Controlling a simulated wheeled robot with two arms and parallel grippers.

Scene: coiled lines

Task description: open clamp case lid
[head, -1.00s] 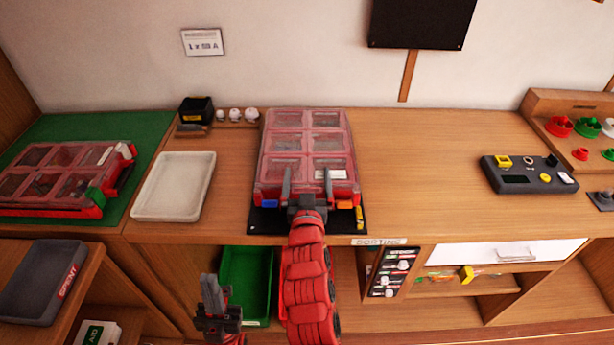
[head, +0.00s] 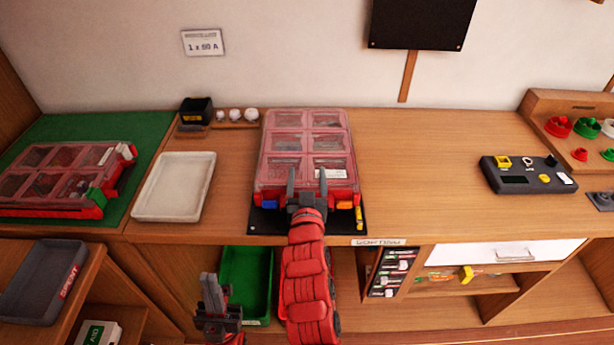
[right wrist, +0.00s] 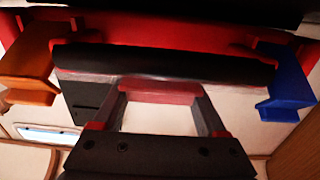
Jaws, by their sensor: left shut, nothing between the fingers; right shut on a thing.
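The clamp case (head: 306,196) is red with a see-through, divided lid (head: 306,147) and stands on a black mat in the head view. An orange latch (right wrist: 30,70) and a blue latch (right wrist: 285,85) jut from its front in the right wrist view. My right gripper (head: 307,180) is at the middle of the case's front, its fingers shut on a pale red front part of the lid (right wrist: 160,88). It is too unclear to tell whether the lid is raised. My left gripper (head: 213,290) is shut and empty, low in front of the bench.
A second red case (head: 62,180) lies on a green mat at the left. A white tray (head: 174,186) stands between the cases. A green bin (head: 246,285) is under the bench edge. A grey control box (head: 528,174) stands at the right; the bench between is clear.

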